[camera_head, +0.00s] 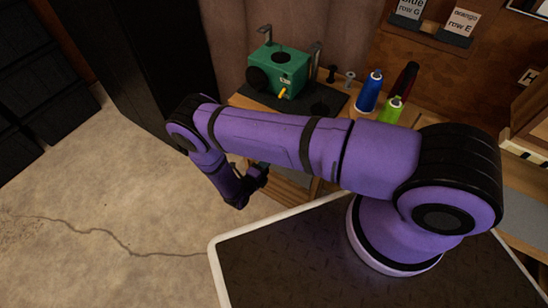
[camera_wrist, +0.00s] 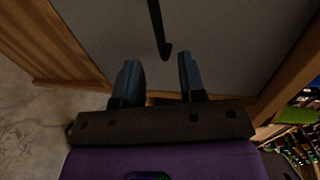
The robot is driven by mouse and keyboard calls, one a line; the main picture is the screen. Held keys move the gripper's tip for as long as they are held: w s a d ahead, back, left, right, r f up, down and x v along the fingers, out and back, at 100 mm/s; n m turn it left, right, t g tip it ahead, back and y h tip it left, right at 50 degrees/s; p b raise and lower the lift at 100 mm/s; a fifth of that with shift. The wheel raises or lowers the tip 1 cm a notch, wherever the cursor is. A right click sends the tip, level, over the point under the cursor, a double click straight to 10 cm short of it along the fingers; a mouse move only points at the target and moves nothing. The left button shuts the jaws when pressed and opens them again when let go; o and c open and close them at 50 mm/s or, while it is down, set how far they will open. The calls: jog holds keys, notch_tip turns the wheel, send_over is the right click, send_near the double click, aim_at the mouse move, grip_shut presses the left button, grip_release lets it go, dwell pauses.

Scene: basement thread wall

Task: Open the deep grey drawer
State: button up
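The grey drawer front (camera_wrist: 235,40) fills most of the wrist view, framed by wooden edges. A black bar handle (camera_wrist: 157,25) runs down it from the top edge, with a hooked end near the middle. My gripper (camera_wrist: 157,68) is open and empty. Its two blue-grey fingers point at the grey front, one to each side of the handle's line, with the handle's near end just beyond the tips. Contact cannot be told. In the head view my gripper (camera_head: 258,176) is low beside the bench, and my arm hides much of the bench front.
On the bench stand a green machine (camera_head: 280,68), a blue bottle (camera_head: 369,91), a green bottle (camera_head: 392,111) and a dark red bottle (camera_head: 405,79). A black cabinet (camera_head: 140,70) stands at the left. Cracked concrete floor (camera_head: 100,215) is clear at the lower left.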

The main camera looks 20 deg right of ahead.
jog(key=x, duration=0.7)
jog(key=shift+w+d, duration=0.15)
grip_shut()
